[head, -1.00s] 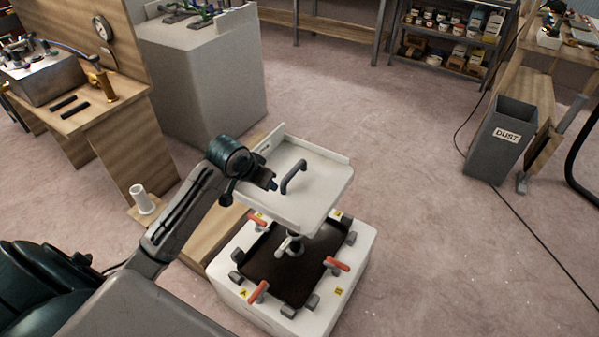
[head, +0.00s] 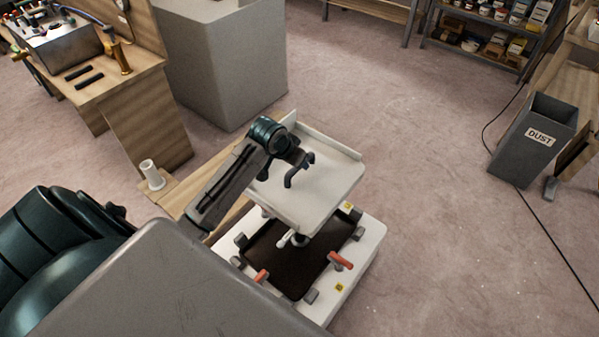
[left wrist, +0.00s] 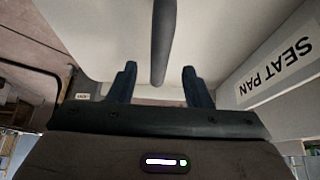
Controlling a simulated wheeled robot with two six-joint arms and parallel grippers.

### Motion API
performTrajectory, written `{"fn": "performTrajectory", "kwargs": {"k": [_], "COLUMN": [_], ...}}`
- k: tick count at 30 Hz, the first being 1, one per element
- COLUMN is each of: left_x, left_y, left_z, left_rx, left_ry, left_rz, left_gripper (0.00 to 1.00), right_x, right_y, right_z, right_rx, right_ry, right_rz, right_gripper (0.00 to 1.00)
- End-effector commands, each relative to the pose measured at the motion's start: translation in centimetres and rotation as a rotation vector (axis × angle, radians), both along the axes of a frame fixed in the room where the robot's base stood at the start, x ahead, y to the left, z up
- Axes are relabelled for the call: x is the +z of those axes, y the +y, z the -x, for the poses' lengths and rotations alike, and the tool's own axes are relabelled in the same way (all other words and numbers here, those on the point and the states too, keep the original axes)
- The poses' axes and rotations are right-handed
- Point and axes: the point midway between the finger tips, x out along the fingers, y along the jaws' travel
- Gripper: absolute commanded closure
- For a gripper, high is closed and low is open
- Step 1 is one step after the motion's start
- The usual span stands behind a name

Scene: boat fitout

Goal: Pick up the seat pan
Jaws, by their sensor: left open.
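The seat pan (head: 325,190) is a white shallow tray with raised edges and a dark arched handle (head: 291,178) on top. It sits raised above a white base with a dark top. In the left wrist view the seat pan's labelled wall (left wrist: 275,72) reads SEAT PAN, and the handle (left wrist: 163,45) runs between my fingers' directions. My left gripper (head: 308,158) is at the handle, over the pan. In the left wrist view its two fingers (left wrist: 158,80) are apart, with the handle's bar between them in the picture; whether they touch it I cannot tell. My right gripper is not in view.
The white base (head: 372,250) below has red clamp handles (head: 340,260) and grey blocks around its dark top. A wooden bench (head: 130,85), a grey cabinet (head: 225,60) and a grey dust bin (head: 530,145) stand around.

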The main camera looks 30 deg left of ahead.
Motion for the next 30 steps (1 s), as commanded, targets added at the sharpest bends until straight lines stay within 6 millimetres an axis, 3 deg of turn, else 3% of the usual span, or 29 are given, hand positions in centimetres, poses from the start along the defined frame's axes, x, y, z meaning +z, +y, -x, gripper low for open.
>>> {"fn": "performTrajectory", "kwargs": {"k": [9, 17, 24, 30], "left_x": [-3.8, -4.2, -4.2, -4.2], "left_y": [-0.3, -0.3, -0.3, -0.3], "left_z": [-1.9, -2.0, -2.0, -2.0], "left_rx": [0.000, -0.001, -0.001, -0.001], "left_ry": [0.001, 0.000, 0.000, 0.000], "left_rz": [0.001, 0.000, 0.000, 0.000], "left_gripper": [0.55, 0.55, 0.98, 1.00], "right_x": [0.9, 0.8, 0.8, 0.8], "right_y": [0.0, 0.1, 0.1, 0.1], "right_z": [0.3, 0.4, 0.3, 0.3], "right_rx": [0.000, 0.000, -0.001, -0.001], "right_ry": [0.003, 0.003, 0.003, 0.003], "right_rz": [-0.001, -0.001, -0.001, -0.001], "right_gripper": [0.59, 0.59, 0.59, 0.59]}}
